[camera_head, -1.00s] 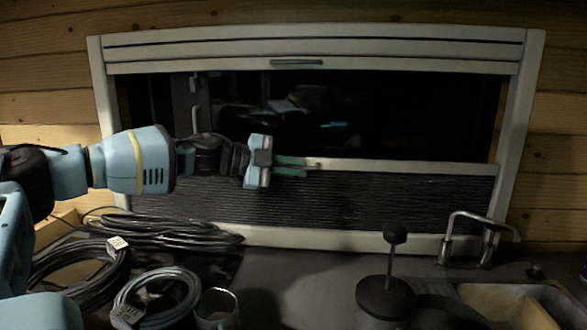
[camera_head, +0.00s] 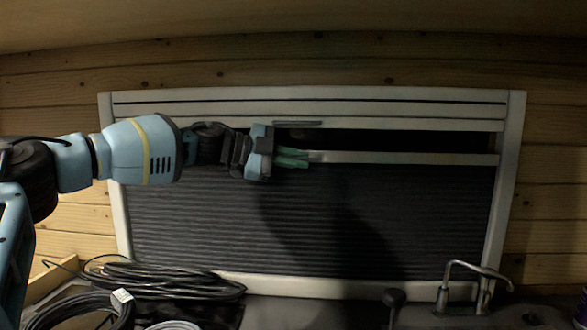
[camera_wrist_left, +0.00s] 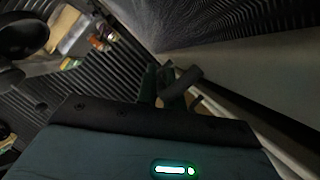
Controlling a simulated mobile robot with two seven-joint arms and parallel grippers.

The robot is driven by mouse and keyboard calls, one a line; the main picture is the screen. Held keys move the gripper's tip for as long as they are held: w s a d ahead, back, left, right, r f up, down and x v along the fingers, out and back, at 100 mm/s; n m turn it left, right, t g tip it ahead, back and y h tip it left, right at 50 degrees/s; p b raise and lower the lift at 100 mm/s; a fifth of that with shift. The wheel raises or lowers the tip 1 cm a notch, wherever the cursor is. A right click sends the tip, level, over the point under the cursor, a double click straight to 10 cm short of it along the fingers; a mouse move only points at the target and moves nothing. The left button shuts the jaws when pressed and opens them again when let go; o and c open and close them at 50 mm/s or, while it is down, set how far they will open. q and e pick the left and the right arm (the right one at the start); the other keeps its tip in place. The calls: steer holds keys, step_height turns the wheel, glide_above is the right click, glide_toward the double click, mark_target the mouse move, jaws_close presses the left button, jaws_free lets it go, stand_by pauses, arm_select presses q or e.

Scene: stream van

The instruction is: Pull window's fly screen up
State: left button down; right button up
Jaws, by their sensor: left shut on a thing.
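The window's fly screen (camera_head: 200,215) is a dark pleated panel inside a pale frame (camera_head: 508,180). Its pale top bar (camera_head: 420,158) stands near the top of the opening, with a narrow dark gap between it and the upper housing (camera_head: 420,113). My left gripper (camera_head: 306,158) is shut on the bar, at about the middle of the window. The wrist view also shows the left gripper's fingers (camera_wrist_left: 165,85), closed around a small dark part beside a pale rail. My right gripper is not in view.
Coiled black cables (camera_head: 165,280) lie on the counter at lower left. A metal tap (camera_head: 475,280) stands at lower right, with a dark knob (camera_head: 395,297) left of it. Wood-plank walls surround the window. A handle (camera_head: 297,124) sits on the upper housing.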

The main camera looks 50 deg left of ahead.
arm_select(q)
steer(key=shift+f, duration=0.1)
steer(key=c, duration=1.8)
jaws_free()
